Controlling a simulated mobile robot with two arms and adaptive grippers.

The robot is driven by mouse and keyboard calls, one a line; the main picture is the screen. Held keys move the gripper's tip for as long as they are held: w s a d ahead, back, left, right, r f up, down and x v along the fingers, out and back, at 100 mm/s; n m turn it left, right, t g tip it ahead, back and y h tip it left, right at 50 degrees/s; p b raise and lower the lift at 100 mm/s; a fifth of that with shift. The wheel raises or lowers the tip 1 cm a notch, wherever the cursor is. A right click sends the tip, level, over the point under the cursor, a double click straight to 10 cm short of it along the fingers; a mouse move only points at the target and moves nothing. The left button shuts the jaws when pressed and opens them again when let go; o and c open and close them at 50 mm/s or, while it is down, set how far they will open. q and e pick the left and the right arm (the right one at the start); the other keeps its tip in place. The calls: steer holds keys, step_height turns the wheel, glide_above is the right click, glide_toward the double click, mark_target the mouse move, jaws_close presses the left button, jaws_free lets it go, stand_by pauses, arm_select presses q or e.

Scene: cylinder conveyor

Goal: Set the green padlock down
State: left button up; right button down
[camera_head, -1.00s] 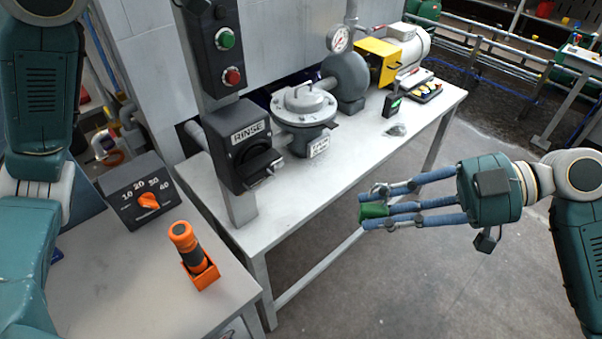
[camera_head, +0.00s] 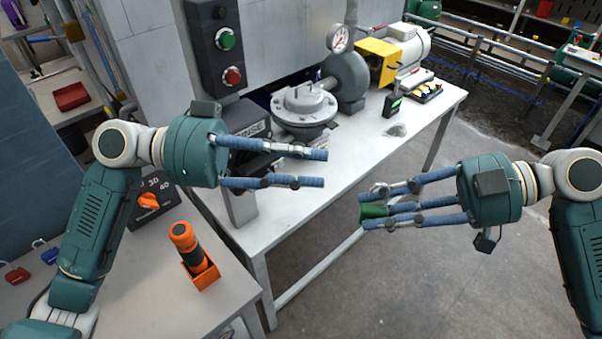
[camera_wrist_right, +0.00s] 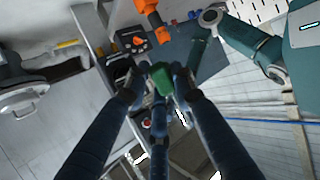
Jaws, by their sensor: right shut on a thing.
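The green padlock (camera_head: 374,210) is held between the fingertips of my right gripper (camera_head: 388,208), in front of the white bench and above the floor in the head view. Its grey shackle shows at the top. In the right wrist view the green body (camera_wrist_right: 161,78) sits between the blue fingers. My left gripper (camera_head: 318,168) is open and empty, its fingers pointing right in front of the rinse switch box, which it partly hides.
The white bench (camera_head: 310,205) carries a valve (camera_head: 304,105), a gauge and pump with a yellow guard, and a small tray. The nearer left table holds an orange flashlight (camera_head: 186,240) in a holder and a dial box. Red and blue padlocks lie at far left.

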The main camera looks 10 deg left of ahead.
mark_target(387, 185)
arm_select(q)
steer(key=shift+h, duration=0.3)
steer(key=d, duration=0.4)
steer(key=d+f, duration=0.1)
steer(key=d, duration=0.3)
steer(key=s+d, duration=0.1)
steer(key=d, duration=0.2)
steer(key=shift+d+f, duration=0.35)
steer(key=shift+d, duration=0.05)
steer(key=shift+w, duration=0.1)
jaws_close()
arm_select(e)
steer(key=c, duration=1.4)
jaws_free()
